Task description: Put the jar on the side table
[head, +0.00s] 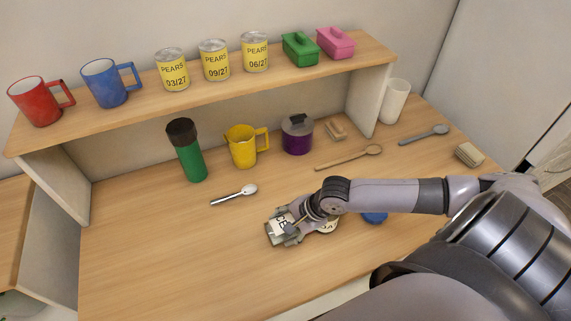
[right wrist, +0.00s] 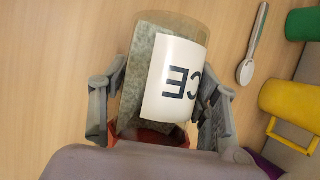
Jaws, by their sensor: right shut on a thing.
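The jar is a clear container with greyish contents, a white label with black letters and a red-orange end; it shows in the right wrist view (right wrist: 152,60). My right gripper (right wrist: 160,100) is shut on the jar, one finger on each side. In the head view the jar (head: 280,222) and my right gripper (head: 287,229) are over the front middle of the counter, the jar partly hidden by the fingers. I cannot tell if it touches the counter. A lower wooden surface (head: 10,215) at the left edge may be the side table. My left gripper is not in view.
A raised shelf (head: 215,92) holds mugs, pears cans and lidded boxes. Below it stand a green flask (head: 190,158), yellow jug (head: 241,150) and purple pot (head: 297,140). A spoon (head: 235,195) lies near the jar. The counter's left front (head: 150,260) is clear.

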